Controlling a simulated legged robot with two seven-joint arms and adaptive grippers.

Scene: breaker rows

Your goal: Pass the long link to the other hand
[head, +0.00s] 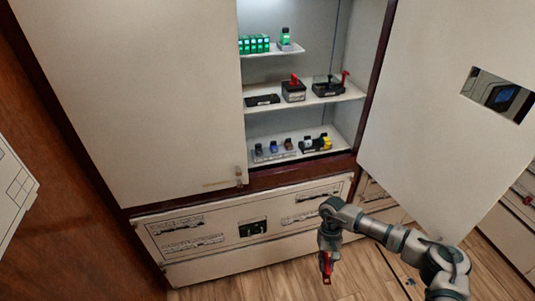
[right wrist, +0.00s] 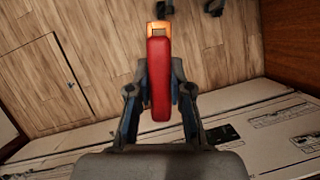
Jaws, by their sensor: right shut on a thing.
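My right gripper (head: 326,258) hangs low in front of the cabinet drawers, above the wood floor. It is shut on a long red piece with an orange end, which looks like the long link (head: 326,270). In the right wrist view, the link (right wrist: 159,78) lies lengthwise between the two fingers of my right gripper (right wrist: 160,82), its orange end pointing away from the palm. The fingers hide part of its sides. My left gripper is not in view.
The open cabinet has shelves with green modules (head: 254,44), black and red devices (head: 293,90) and small coloured parts (head: 273,147). An open door (head: 425,110) stands at the right. Below are drawers (head: 250,228).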

